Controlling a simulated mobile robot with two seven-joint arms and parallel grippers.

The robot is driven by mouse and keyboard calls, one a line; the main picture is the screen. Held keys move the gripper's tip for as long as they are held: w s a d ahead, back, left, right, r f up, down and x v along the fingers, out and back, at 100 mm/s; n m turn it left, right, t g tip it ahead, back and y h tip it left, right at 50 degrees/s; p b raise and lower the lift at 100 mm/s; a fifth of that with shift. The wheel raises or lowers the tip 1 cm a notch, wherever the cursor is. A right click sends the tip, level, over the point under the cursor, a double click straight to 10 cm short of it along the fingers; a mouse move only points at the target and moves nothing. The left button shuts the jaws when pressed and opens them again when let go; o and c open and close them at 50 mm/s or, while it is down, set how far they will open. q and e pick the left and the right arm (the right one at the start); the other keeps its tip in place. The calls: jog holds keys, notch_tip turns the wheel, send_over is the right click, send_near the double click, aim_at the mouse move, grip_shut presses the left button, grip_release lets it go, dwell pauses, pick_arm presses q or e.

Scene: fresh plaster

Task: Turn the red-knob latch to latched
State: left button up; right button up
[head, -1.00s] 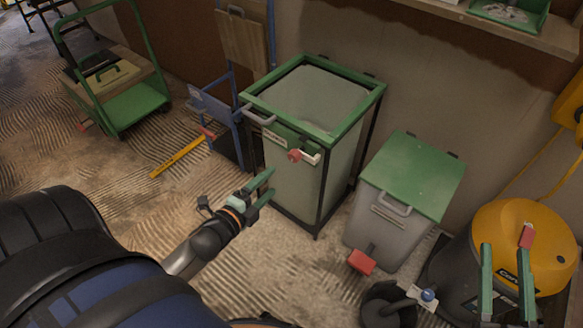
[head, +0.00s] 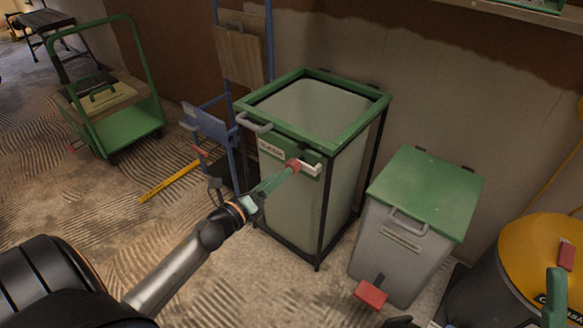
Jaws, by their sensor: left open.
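The red knob (head: 294,165) of the latch is on the front of a tall bin (head: 300,205) with a green rim, just under the rim. A pale latch piece (head: 311,169) extends to the right of the knob. My left gripper (head: 284,175) is open, with its green fingertips at the knob's lower left. The fingers overlap in this view, so I cannot tell whether the knob is between them or touched.
A grey bin (head: 398,255) with a green lid stands right of the tall bin. A yellow vacuum (head: 535,245) is at the far right. A blue hand truck (head: 235,140) stands behind left, and a green cart (head: 130,125) further left. A yellow level (head: 168,182) lies on the floor.

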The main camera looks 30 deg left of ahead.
aim_at(291, 166)
pick_arm(q)
jog(key=w, duration=0.4)
jog(key=w+b, duration=0.1)
jog(key=w, duration=0.1)
jog(key=shift+w+d, duration=0.2)
jog(key=shift+d, duration=0.05)
jog(key=shift+c, duration=0.2)
jog(key=shift+f, duration=0.1)
grip_shut()
